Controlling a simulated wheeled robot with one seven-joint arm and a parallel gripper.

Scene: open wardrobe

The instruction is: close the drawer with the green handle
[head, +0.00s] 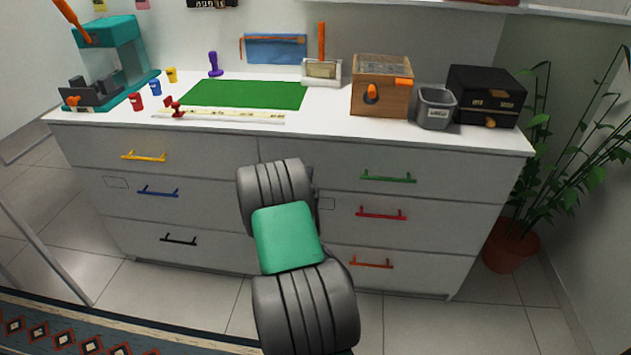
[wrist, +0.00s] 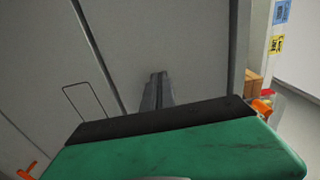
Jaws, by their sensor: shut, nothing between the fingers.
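The drawer with the green handle (head: 388,178) is the top right drawer (head: 450,180) of the white dresser. Its front looks flush or nearly flush with the dresser; I cannot tell whether a small gap is left. My arm reaches toward the dresser's middle and hides my gripper in the head view. In the wrist view my gripper (wrist: 158,78) is shut and empty, its dark fingers pointing at a pale grey panel with dark seams. I cannot tell whether the fingertips touch it. The green handle is not visible in the wrist view.
Below are drawers with a red handle (head: 381,214) and an orange handle (head: 371,263); others are at left. A wooden box (head: 380,98), grey bin (head: 436,106) and black case (head: 486,97) stand on top. A potted plant (head: 511,247) is at right.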

